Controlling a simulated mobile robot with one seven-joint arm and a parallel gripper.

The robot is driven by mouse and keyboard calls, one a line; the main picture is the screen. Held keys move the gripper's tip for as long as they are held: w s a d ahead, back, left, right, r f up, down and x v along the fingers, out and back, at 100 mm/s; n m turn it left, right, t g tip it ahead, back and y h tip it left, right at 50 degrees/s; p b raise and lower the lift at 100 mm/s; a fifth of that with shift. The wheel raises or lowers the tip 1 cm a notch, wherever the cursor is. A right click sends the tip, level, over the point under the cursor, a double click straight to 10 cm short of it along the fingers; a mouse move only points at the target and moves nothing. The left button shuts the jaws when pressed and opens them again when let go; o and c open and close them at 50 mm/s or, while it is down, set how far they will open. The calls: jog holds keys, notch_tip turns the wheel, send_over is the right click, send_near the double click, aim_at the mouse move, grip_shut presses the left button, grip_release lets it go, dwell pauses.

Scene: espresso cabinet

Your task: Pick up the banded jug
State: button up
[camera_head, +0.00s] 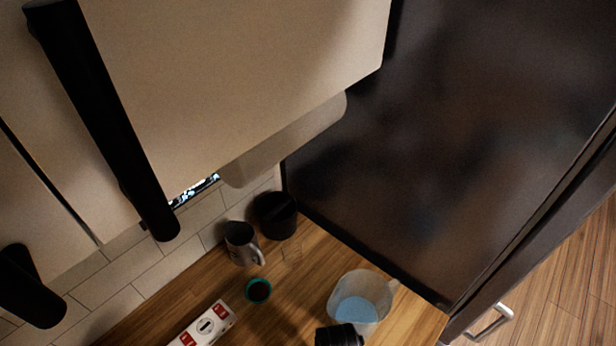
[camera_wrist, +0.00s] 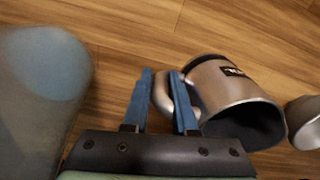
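A grey metal jug (camera_wrist: 238,98) with a dark label patch lies large in the wrist view, its dark mouth facing the lower right. I cannot tell whether this patch is the band. My gripper (camera_wrist: 161,75) has its two blue fingers apart, one on each side of the outer part of the jug's handle (camera_wrist: 160,97). The right finger passes through the handle loop. A firm grip is not visible. In the head view a grey mug-like jug (camera_head: 241,243) stands near the wall; I cannot tell whether it is the same one. My fingers do not show there.
A clear pitcher with a blue patch (camera_head: 360,299) stands on the wooden counter. A black canister (camera_head: 275,215), a teal-rimmed cup (camera_head: 258,290) and a red-and-white box (camera_head: 207,327) are nearby. Another metal vessel (camera_wrist: 306,122) is at the wrist view's right edge. Cabinets (camera_head: 240,80) overhang the counter.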

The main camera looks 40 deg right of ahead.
grip_shut()
dwell(1.2)
